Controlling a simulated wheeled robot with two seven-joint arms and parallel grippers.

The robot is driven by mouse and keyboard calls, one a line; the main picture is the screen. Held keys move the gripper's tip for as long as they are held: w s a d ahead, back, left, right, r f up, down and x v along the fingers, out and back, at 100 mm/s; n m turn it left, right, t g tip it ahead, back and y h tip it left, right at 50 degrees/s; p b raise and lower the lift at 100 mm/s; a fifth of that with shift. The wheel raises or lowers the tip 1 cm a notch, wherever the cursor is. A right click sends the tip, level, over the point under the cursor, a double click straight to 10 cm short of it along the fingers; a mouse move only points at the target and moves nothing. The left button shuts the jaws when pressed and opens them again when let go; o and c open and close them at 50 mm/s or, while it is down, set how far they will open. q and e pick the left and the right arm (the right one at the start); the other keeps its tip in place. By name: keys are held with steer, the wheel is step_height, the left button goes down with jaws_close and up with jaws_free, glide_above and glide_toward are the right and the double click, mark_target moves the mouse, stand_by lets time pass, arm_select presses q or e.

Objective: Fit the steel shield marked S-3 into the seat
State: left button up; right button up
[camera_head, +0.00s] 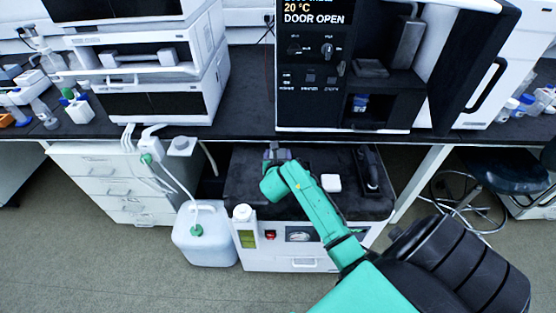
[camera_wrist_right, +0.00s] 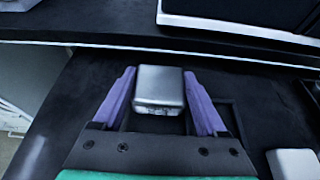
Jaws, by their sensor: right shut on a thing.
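My right gripper (camera_head: 277,157) is low over the black top of the cabinet under the bench. In the right wrist view, its purple fingers (camera_wrist_right: 160,98) are shut on a steel block, the shield (camera_wrist_right: 158,84). No S-3 mark can be read on it. A dark rectangular recess (camera_wrist_right: 232,114) shows in the black top, just right of the shield and partly behind the right finger. I cannot tell whether it is the seat. I cannot tell whether the shield's underside touches the top. My left gripper is not in view.
A white block (camera_head: 331,183) lies on the cabinet top (camera_head: 350,208), right of my gripper. A black device (camera_head: 371,170) stands at its right. The bench edge (camera_head: 240,133) overhangs behind. An oven reading DOOR OPEN (camera_head: 300,75) is above. A white canister (camera_head: 205,238) stands left.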

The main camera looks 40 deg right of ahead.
steer(key=shift+f, duration=1.15)
steer(key=shift+f, duration=0.1)
steer(key=o, duration=1.5)
